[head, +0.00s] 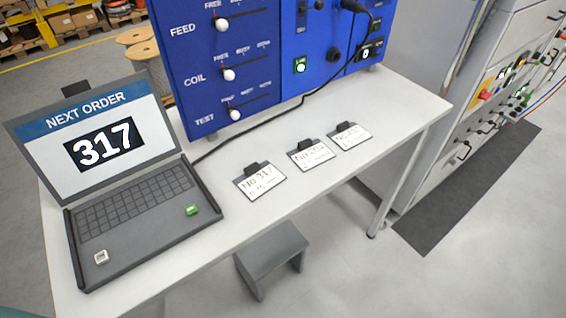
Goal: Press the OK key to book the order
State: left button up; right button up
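A laptop (130,222) stands open at the left end of the table. Its screen (97,137) reads "NEXT ORDER" and "317". A small green key (192,210) sits at the right of the laptop's deck, its lettering too small to read. A pale key (101,257) sits at the deck's lower left, and its marking is unclear. Both of my grippers are out of view, and nothing covers the keys.
A blue panel (205,95) with FEED, COIL and TEST levers and a lit green button (300,66) stands behind. A black cable runs from it towards the laptop. A grey stool (272,252) stands below.

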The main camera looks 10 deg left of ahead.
aim_at(191, 210)
jog(key=l+u, duration=0.1)
jog(key=u, duration=1.3)
jog(key=k+j, duration=0.05)
jog(key=j, duration=0.05)
